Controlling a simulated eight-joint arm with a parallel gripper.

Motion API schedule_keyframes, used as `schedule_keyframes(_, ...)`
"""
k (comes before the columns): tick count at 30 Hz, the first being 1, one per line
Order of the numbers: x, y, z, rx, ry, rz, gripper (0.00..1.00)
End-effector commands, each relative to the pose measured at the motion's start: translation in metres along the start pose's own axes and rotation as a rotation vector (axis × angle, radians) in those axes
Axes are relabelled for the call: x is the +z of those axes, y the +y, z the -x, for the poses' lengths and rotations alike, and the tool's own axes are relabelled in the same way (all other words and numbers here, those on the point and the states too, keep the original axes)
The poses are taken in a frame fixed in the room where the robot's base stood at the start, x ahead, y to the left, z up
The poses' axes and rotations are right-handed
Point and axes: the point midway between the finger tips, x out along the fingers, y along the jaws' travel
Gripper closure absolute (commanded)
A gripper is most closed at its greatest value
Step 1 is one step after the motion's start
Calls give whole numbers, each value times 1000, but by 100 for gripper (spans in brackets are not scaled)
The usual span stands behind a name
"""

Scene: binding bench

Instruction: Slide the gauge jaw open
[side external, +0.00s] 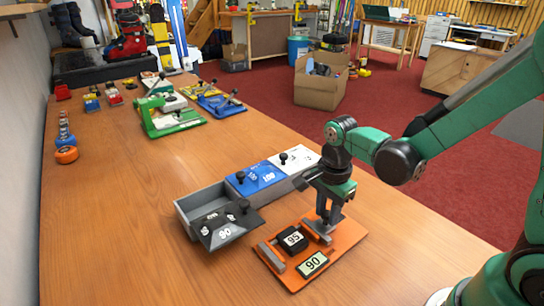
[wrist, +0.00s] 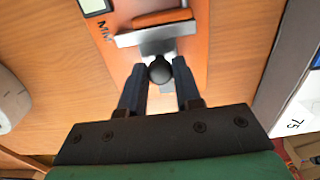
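The gauge is an orange plate (side external: 343,247) on the bench, with a "90" readout (side external: 313,264). A grey fixed jaw (side external: 270,258) is at its left end, and a grey sliding jaw (side external: 317,233) is towards its right end. A dark block marked "95" (side external: 293,240) sits between them. In the wrist view the sliding jaw (wrist: 155,36) carries a round black knob (wrist: 160,71). My gripper (wrist: 159,77) is open, its fingers on either side of the knob with gaps visible. In the side view my gripper (side external: 328,213) is low over the jaw and hides the knob.
Behind the gauge are an open grey box (side external: 186,221) with a tilted dark lid, a blue-lidded box (side external: 255,180) and a white-lidded box (side external: 294,160). Green and blue fixtures stand further back. Bench to the front and left of the gauge is clear.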

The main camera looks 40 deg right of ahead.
Motion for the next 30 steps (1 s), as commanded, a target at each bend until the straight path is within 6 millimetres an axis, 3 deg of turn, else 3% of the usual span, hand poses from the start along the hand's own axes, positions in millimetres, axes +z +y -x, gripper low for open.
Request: schedule_keyframes(30,-21,-1,0,-2,0,0,97)
